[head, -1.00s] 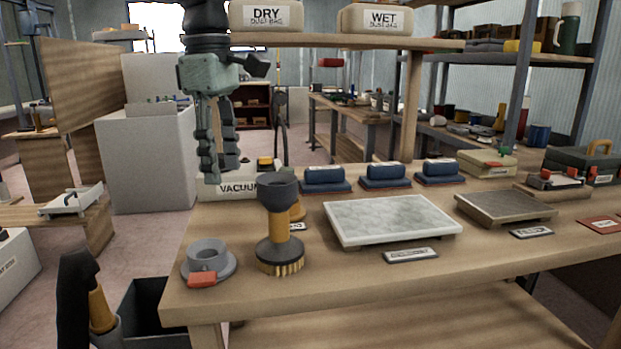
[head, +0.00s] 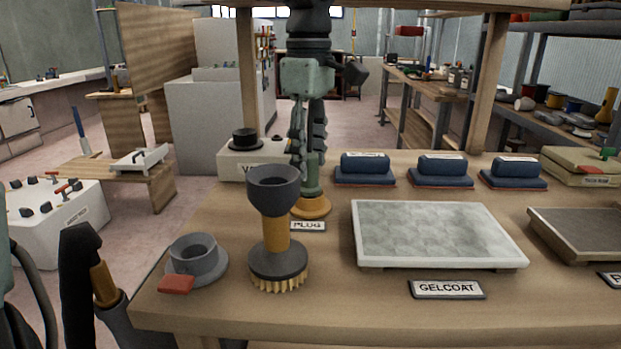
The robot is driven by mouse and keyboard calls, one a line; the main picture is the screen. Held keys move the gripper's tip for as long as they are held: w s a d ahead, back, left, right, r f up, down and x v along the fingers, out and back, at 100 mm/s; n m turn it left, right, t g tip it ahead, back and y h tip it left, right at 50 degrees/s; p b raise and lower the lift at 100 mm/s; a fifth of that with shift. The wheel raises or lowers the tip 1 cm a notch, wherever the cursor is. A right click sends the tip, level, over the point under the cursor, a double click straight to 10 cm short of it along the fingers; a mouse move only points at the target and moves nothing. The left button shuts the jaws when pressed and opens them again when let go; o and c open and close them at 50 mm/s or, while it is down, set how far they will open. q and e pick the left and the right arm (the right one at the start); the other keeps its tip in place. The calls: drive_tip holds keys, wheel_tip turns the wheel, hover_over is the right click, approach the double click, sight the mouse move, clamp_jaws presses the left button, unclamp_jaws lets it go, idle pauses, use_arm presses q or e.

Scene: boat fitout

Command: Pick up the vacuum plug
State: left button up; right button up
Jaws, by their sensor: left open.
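The vacuum plug (head: 311,207) stands on the workbench behind a PLUG label (head: 308,226). It has an orange round base and a grey-green upright stem. The funnel-topped brush in front hides part of its left side. My left gripper (head: 308,168) points straight down over the plug, fingers open. The fingers come down at the height of the stem's upper part and overlap it in the picture. I cannot tell whether they touch it.
A brush with a grey funnel top (head: 274,225) stands close in front. A grey flanged ring (head: 195,257) with a red tab is at the bench's left corner. A gelcoat panel (head: 437,232) lies right; blue sanding blocks (head: 365,170) stand behind it. A vacuum box (head: 240,163) is back left.

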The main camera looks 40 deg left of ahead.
use_arm(q)
wheel_tip(320, 180, down, 2)
drive_tip(key=shift+f, duration=0.1)
clamp_jaws()
drive_tip(key=shift+r, duration=0.2)
idle(0.3)
